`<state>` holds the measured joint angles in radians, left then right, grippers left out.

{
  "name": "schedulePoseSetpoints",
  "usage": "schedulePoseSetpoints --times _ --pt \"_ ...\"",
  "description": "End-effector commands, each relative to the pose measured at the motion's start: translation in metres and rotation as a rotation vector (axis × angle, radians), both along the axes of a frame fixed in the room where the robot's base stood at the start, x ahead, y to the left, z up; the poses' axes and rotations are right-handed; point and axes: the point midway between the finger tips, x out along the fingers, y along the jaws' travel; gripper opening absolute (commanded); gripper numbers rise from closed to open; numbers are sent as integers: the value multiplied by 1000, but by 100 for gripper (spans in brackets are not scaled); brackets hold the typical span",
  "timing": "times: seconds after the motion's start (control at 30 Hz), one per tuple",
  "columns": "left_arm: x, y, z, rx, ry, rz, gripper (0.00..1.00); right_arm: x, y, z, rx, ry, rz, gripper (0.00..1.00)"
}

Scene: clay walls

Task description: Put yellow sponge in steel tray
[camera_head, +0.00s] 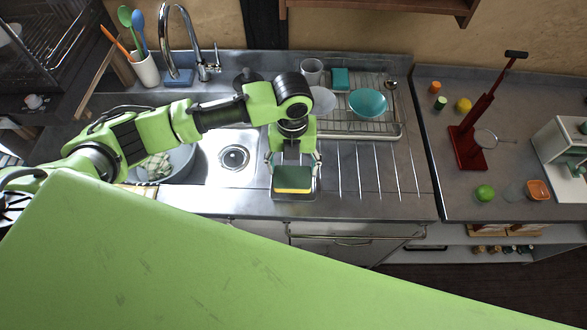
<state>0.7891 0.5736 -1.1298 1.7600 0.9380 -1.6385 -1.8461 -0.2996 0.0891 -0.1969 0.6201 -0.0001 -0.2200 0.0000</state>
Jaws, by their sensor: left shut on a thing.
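The yellow sponge (292,190), with a dark green top, is held at the front of the steel counter. My left gripper (293,165) comes down from above and is shut on it. What looks like the steel tray (294,199) shows as a narrow rim just below the sponge's front edge. Most of it is hidden by the sponge and gripper. I cannot tell whether the sponge touches its floor. My right gripper is not in view.
A sink (235,140) with a tall faucet (185,35) lies left. A dish rack (390,125) holding a teal bowl (368,103) stands behind right. The ribbed drainboard (370,175) is clear. A red stand (470,145) and small items occupy the right counter.

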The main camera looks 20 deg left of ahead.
Motion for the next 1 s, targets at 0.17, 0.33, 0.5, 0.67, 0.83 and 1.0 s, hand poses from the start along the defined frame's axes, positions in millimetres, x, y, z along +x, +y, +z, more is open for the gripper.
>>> schedulePoseSetpoints --times 0.17,0.33,0.5,0.67,0.83,1.0 --pt "2 -1 -20 2 6 -1 58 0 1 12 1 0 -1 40" --pt "4 0 -35 1 0 -1 58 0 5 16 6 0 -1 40" --pt "4 -1 -36 0 -1 -1 58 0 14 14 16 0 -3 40" --pt "4 -1 -39 0 0 -1 58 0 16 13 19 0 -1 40" --pt "4 -1 -39 0 -1 -1 82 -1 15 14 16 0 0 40" --pt "4 -1 -39 0 -1 -1 82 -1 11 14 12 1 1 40"
